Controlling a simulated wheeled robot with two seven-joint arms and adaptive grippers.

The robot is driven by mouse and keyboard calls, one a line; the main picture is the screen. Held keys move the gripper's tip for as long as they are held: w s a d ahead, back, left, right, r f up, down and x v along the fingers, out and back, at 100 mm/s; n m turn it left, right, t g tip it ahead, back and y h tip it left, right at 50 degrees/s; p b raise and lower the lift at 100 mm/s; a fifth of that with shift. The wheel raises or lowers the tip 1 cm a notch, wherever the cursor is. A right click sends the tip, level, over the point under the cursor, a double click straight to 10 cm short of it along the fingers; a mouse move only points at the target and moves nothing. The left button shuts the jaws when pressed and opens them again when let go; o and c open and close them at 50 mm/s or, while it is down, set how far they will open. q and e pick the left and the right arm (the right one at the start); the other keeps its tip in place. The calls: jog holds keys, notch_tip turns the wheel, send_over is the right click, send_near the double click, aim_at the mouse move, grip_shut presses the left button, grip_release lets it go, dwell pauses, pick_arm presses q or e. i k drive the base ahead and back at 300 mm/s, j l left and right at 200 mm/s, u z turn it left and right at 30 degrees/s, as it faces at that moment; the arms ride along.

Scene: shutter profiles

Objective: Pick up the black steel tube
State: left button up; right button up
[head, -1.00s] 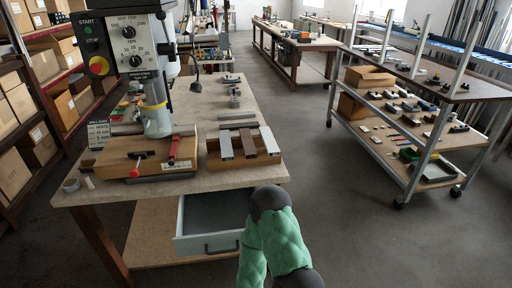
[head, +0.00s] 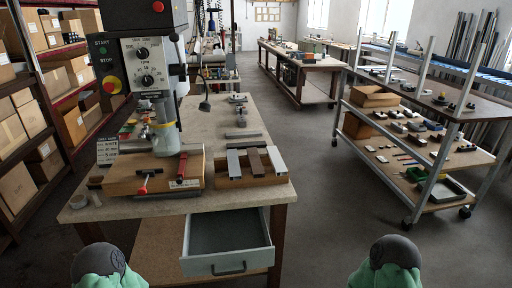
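Three short profiles lie side by side across a wooden block (head: 230,184) on the near right of the bench. The middle one is a dark brownish bar (head: 254,162); the ones beside it are a grey bar (head: 233,163) and a light grey bar (head: 276,161). A further dark flat piece (head: 242,135) lies behind them. I cannot tell for sure which is the black steel tube. Only green and dark grey parts of my arms show at the bottom edge. Neither gripper is in view.
A drill press (head: 155,75) stands on the bench's left, with red-handled clamps at its base. An open drawer (head: 226,232) sticks out below the bench's front edge. A shelf trolley (head: 455,208) stands at the right. The floor between them is clear.

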aim_at(258, 144)
jog(key=i+l+z, duration=1.05)
jog(key=i+z, duration=0.7)
jog(key=i+u, duration=0.3)
jog(key=i+l+u, duration=0.15)
jog(key=i+u, duration=0.15)
jog(key=i, duration=0.25)
jog(key=i+l+u, duration=0.15)
jog(key=i+u, duration=0.4)
jog(key=u, duration=0.2)
jog(key=i+u, duration=0.2)
jog(key=u, duration=0.25)
jog(key=i+l+u, duration=0.1)
jog(key=i+u, duration=0.15)
jog(key=u, duration=0.15)
jog(key=i+l+u, duration=0.15)
jog(key=u, duration=0.3)
jog(key=i+l+u, duration=0.2)
jog(key=u, duration=0.25)
